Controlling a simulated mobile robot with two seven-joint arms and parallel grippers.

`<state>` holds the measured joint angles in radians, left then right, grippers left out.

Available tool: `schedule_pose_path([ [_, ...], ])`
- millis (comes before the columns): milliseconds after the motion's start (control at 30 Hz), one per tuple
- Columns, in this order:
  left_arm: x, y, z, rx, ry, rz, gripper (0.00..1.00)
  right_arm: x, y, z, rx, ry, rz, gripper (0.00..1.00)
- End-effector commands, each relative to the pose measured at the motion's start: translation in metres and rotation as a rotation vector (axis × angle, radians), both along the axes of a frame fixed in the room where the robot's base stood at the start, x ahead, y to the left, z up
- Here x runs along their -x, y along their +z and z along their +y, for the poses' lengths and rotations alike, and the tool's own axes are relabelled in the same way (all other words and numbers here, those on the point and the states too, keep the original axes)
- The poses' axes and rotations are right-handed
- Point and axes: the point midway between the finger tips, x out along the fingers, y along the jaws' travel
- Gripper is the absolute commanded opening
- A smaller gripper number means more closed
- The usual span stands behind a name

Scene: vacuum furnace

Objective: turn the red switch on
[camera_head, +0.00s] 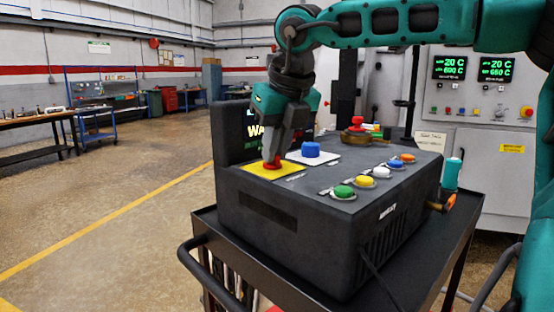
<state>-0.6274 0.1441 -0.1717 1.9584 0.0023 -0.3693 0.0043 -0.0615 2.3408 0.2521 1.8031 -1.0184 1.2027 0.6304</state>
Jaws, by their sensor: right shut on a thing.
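The red switch (273,165) sits on a yellow plate (257,171) at the left end of the control box's top. My right gripper (273,154) reaches down from above and is shut on the red switch, hiding most of it. The arm comes in from the upper right. A blue knob (310,150) on a white plate stands just right of the gripper. My left gripper is not in view.
The dark control box (300,225) stands on a black cart (205,222). Several coloured buttons line its right side, including a green one (343,191). A screen panel (233,130) rises behind the gripper. A furnace cabinet (480,160) stands behind. The floor at left is clear.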

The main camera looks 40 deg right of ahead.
Motion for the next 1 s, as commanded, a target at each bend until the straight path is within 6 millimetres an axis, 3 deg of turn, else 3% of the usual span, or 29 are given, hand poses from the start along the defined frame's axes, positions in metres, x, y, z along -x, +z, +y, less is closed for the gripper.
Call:
schedule_pose_path([
  [400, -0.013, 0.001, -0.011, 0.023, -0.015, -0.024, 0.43, -0.001, -0.001, 0.003, 0.001, -0.239, -0.002, 0.00],
  [1000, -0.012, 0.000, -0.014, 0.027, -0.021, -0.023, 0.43, -0.002, 0.001, 0.003, -0.003, -0.293, -0.001, 0.00],
])
